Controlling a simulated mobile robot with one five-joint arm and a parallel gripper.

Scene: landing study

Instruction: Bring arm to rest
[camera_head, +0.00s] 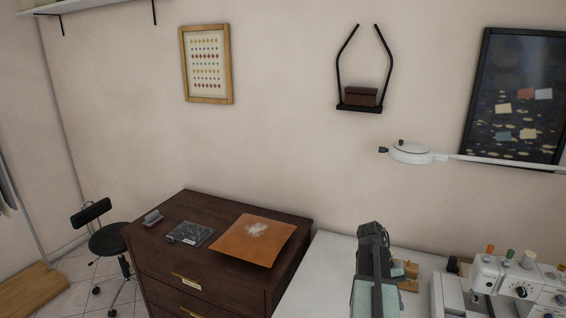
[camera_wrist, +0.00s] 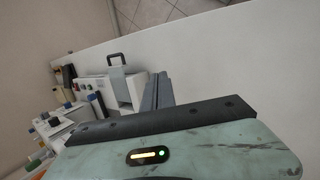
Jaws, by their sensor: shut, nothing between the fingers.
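My gripper (camera_head: 373,232) is dark grey and sits at the end of my green-and-grey arm, above the white table (camera_head: 325,262) in the head view. In the wrist view its narrow fingers (camera_wrist: 157,88) are together, with nothing held between them. The arm points away from the camera, toward the wall. A wooden item (camera_head: 405,270) beside the arm is partly hidden behind it.
A white sewing machine (camera_head: 505,280) with thread spools stands at right. A dark dresser (camera_head: 165,215) at left bears an orange sheet (camera_head: 255,240) and a dark slab (camera_head: 192,234). A lamp (camera_head: 412,153) reaches in from the right. A black stool (camera_head: 108,238) stands far left.

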